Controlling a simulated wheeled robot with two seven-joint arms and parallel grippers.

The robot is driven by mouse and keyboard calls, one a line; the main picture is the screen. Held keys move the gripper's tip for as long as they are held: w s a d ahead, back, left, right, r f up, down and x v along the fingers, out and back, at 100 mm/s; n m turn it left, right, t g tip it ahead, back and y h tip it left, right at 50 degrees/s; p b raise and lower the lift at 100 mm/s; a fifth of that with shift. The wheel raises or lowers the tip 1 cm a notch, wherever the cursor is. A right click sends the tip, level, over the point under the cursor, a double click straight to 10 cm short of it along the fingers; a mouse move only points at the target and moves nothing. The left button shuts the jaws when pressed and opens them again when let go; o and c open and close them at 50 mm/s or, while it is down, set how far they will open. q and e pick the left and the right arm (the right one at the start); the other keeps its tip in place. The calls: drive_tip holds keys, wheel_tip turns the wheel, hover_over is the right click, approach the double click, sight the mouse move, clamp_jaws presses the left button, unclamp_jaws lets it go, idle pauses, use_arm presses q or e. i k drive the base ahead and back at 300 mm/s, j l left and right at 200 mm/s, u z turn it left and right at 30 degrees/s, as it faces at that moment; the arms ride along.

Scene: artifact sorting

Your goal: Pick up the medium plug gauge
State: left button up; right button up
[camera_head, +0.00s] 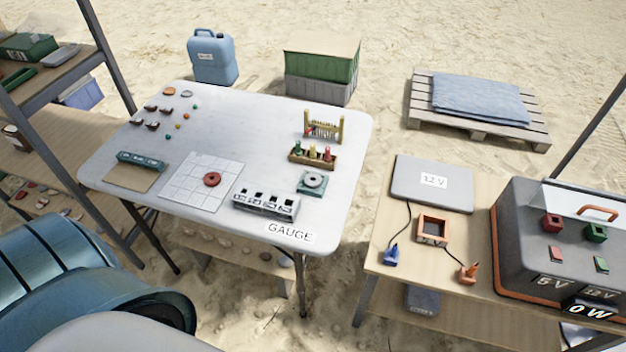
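A small wooden rack (298,158) stands on the right part of the white table marked GAUGE. Three upright pieces with coloured tops stand in it: green (298,148), yellow (312,151) and red (327,154). They look like plug gauges; the yellow one is in the middle. Their sizes are too small to compare, so I cannot tell for sure which is the medium one. Neither of my grippers is in view.
On the white table (262,120) are a yellow-posted stand (323,126), a teal block with a ring (312,182), a slotted grey block (266,203) and a white grid plate (190,190) bearing a red ring (212,179). The table's middle is clear.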

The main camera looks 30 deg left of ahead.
sight(312, 155)
drive_tip(key=k+j+z, duration=0.1)
drive_tip(key=k+j, duration=0.2)
drive_tip(key=j, duration=0.25)
drive_tip(key=k+j+z, duration=0.1)
drive_tip(key=k+j, duration=0.25)
drive_tip(key=j, duration=0.2)
drive_tip(key=k+j+z, duration=0.1)
drive_tip(key=k+j, duration=0.25)
drive_tip(key=j, duration=0.15)
